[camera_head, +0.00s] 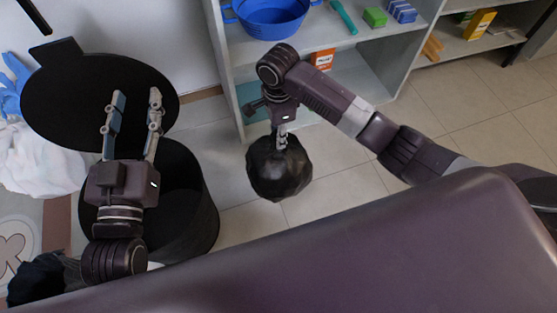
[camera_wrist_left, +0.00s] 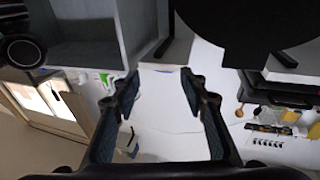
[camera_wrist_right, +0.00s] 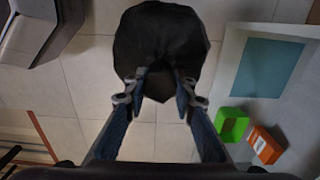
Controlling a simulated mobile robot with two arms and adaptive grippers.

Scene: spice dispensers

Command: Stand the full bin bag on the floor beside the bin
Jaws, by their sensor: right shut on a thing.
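The full bin bag (camera_head: 279,172) is black and rounded and hangs below my right gripper (camera_head: 282,130), to the right of the bin. In the right wrist view the bag (camera_wrist_right: 165,45) shows beyond the fingertips of my right gripper (camera_wrist_right: 158,88), which is shut on its top. I cannot tell whether the bag's underside touches the floor. The black bin (camera_head: 200,215) stands on the left with its round lid (camera_head: 60,90) raised. My left gripper (camera_head: 135,100) is open and empty above the bin, in front of the lid; it also shows open in the left wrist view (camera_wrist_left: 160,85).
A grey shelf unit (camera_head: 240,95) stands behind the bag, holding a blue basin (camera_head: 268,18), a green block (camera_head: 375,17) and an orange box (camera_head: 323,58). White cloth (camera_head: 40,170) lies left of the bin. Tiled floor (camera_head: 335,195) is clear right of the bag.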

